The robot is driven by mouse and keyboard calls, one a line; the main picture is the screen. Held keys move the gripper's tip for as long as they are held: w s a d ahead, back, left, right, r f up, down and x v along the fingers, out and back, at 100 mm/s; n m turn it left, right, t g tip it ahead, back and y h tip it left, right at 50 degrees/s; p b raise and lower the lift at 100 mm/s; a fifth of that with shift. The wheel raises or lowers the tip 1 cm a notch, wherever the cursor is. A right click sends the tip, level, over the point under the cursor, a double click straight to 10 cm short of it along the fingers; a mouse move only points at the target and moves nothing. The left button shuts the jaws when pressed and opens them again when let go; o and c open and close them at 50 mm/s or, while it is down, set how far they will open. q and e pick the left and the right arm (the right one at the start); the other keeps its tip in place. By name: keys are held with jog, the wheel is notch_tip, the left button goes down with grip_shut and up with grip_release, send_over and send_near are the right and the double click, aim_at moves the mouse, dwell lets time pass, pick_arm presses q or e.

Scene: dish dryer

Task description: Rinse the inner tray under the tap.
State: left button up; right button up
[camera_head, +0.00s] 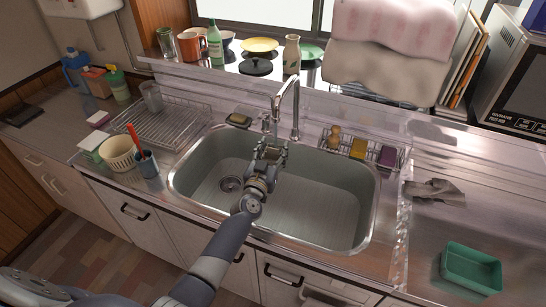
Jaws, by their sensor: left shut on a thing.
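A green rectangular tray (471,268) lies on the steel counter to the right of the sink. It looks empty, with its open side up. The metal tap (295,112) stands at the back of the sink (318,200), with its spout over the basin. My left gripper (270,148) reaches across the sink to the tap's base area. It is shut on part of the tap, but its own wrist and fingers hide which part. No running water can be made out. My right gripper is not in view.
A wire dish rack (165,123), a cream basket (119,153) and a blue cup (147,163) stand left of the sink. A wire caddy (362,150) with sponges sits behind it. A grey cloth (434,190) lies right. Counter around the green tray is clear.

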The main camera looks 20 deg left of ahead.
pick_arm(q)
jog(key=shift+w+d, duration=0.1)
jog(key=shift+w+d, duration=0.3)
jog(key=shift+w, duration=0.05)
jog(key=shift+s+d+r+p, duration=0.1)
jog(key=shift+s+d+p, duration=0.6)
jog(key=shift+s+d, duration=0.25)
jog(key=shift+s+d+p, duration=1.05)
jog(key=shift+s+d, duration=0.7)
jog(key=shift+d, duration=0.3)
